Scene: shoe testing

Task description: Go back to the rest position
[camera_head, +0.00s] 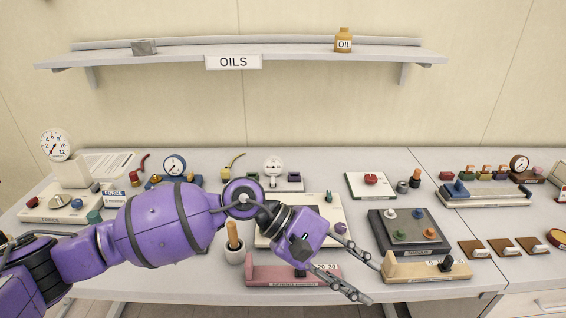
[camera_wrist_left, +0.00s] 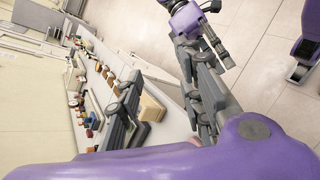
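My left arm comes in from the left in the head view and reaches across the bench. Its left gripper (camera_head: 366,281) is over the front part of the bench, fingers spread and pointing right and toward the front edge. Nothing is between the fingers. In the left wrist view the left gripper (camera_wrist_left: 165,100) also shows two dark fingers wide apart, with bench and floor behind. A second purple arm with dark fingers, which looks like my right gripper (camera_wrist_left: 226,58), shows at the top of that view; its opening is unclear.
The white bench (camera_head: 330,172) carries gauges and test fixtures. A pink block (camera_head: 265,276), a beige block (camera_head: 410,271) and a dark plate fixture (camera_head: 383,236) lie near the gripper. A wall shelf (camera_head: 270,52) holds an oil bottle (camera_head: 343,40) and a grey block (camera_head: 144,47).

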